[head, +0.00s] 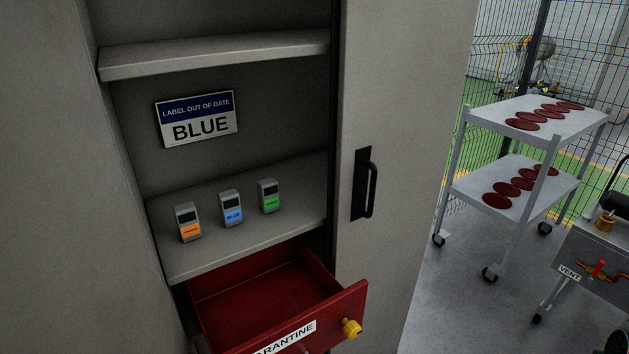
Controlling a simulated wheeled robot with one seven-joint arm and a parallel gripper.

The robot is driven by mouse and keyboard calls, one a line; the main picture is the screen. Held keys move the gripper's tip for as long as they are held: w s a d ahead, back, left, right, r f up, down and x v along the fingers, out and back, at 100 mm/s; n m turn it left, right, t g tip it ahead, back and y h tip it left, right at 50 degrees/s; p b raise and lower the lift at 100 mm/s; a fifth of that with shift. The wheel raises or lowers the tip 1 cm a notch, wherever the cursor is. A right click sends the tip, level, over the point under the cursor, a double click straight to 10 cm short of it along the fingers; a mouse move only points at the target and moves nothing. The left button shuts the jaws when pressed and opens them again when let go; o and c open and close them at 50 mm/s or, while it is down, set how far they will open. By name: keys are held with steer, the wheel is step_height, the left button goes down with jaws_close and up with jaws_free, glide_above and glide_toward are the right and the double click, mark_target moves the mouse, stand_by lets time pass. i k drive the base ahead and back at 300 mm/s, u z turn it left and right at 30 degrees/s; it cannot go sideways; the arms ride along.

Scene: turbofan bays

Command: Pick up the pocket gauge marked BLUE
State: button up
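The pocket gauge marked BLUE (231,208) is a small grey box with a dark screen and a blue label. It stands on the cabinet shelf (245,235), in the middle of a row of three gauges. To its left stands a gauge with an orange label (188,222), its wording too small to read surely. To its right stands a gauge with a green label (269,195), also hard to read. The three stand apart from one another. My gripper is not in view.
A sign reading "LABEL OUT OF DATE BLUE" (197,118) is on the cabinet's back wall. Below the shelf, a red drawer (345,305) stands open, empty where visible. An upper shelf (215,55) overhangs. The cabinet door (400,130) is at right. A cart (480,170) stands beyond.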

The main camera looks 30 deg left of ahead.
mark_target(229, 200)
steer(key=u, duration=0.25)
steer(key=i, duration=0.75)
steer(key=u, duration=0.55)
